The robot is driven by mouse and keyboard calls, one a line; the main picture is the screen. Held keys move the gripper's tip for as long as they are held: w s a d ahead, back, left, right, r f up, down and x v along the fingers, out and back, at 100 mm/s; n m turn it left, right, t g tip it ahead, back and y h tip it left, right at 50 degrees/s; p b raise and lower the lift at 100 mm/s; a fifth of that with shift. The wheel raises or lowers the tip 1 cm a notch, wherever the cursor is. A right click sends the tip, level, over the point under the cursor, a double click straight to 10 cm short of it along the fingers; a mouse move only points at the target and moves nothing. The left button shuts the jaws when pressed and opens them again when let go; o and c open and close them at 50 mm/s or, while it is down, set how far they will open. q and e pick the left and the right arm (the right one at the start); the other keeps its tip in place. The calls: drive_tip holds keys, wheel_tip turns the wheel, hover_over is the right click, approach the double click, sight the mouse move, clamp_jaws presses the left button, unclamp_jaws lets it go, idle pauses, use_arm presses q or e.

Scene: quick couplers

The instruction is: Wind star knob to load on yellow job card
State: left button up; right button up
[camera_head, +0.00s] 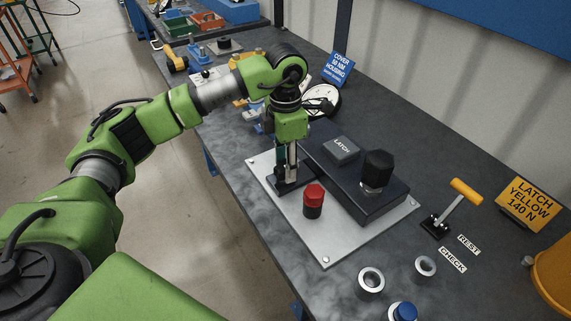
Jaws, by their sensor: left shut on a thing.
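The yellow job card (528,205) stands at the right and reads "LATCH YELLOW 140 N". My left gripper (288,180) points down and is shut on a part at a small dark block (298,184) on the light metal plate (325,245). The fingers hide most of that part, and I cannot tell its shape. A black faceted knob (377,167) stands upright on a metal collar on the dark housing, to the right of the gripper and apart from it. My right gripper is not in view.
A red-capped post (313,200) stands close to my left gripper. The dark housing (365,205) bears a grey LATCH block (341,148). A yellow-handled lever (462,195), metal rings (371,279) and a blue button (403,311) are at the right. A blue card (339,70) stands behind.

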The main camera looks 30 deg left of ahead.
use_arm(q)
drive_tip(key=o, duration=1.1)
drive_tip(key=shift+r, duration=0.1)
wheel_tip(320, 180, up, 12)
drive_tip(key=shift+f, duration=0.1)
idle(0.3)
